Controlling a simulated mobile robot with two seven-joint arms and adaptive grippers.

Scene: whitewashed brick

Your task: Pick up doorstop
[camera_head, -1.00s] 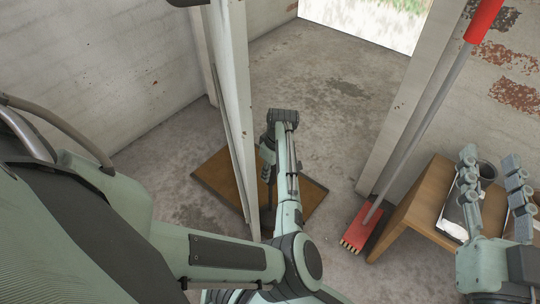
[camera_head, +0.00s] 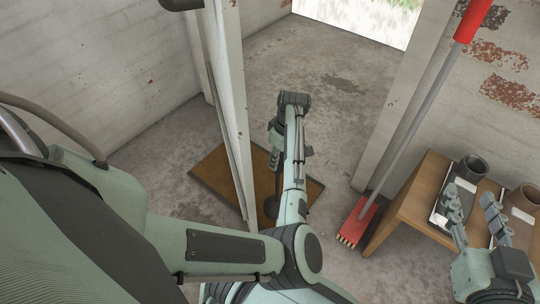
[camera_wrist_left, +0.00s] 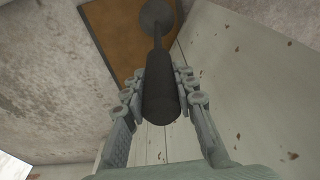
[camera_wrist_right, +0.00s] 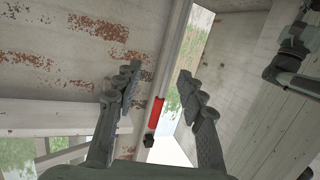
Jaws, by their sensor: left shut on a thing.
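The doorstop is dark, with a long cylindrical handle (camera_wrist_left: 161,92) and a round base (camera_wrist_left: 157,14) in the left wrist view. My left gripper (camera_wrist_left: 159,76) is shut on the handle, one finger on each side. In the head view, the doorstop's base (camera_head: 271,207) shows over the brown mat, below my left gripper (camera_head: 275,160) and beside the door edge. I cannot tell whether the base touches the mat. My right gripper (camera_head: 472,203) is open and empty in front of the small table; its spread fingers also show in the right wrist view (camera_wrist_right: 158,80).
The brown mat (camera_head: 212,174) lies on the concrete floor. A pale upright door (camera_head: 230,90) stands across it, close to my left arm.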

